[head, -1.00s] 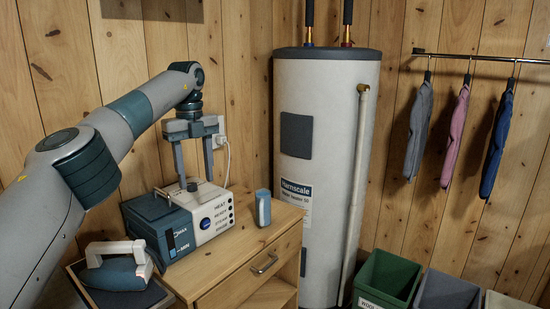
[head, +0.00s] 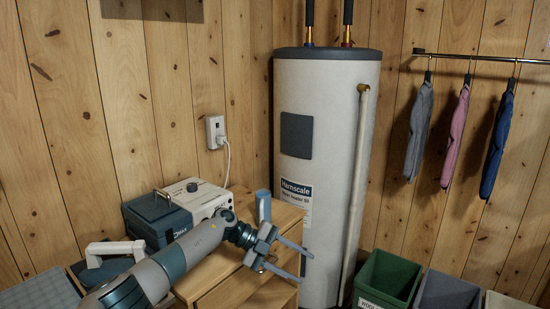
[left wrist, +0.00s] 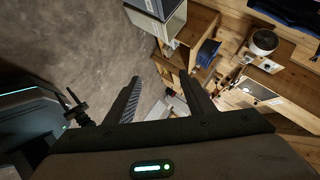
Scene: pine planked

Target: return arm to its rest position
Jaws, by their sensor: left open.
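My left gripper (head: 305,268) is in front of the wooden cabinet (head: 225,285), below its top. Its two fingers are spread apart with nothing between them, pointing right in the head view. My left arm comes in low from the bottom left and hides part of the cabinet front and part of the grey and blue steam station (head: 165,218). In the left wrist view the open fingers (left wrist: 161,80) are also empty, with grey floor (left wrist: 90,50) beyond. My right gripper is not in view.
An iron (head: 105,268) sits at the lower left by an ironing board (head: 40,290). A white water heater (head: 325,150) stands behind. Green (head: 388,277) and grey (head: 447,290) bins are at the lower right.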

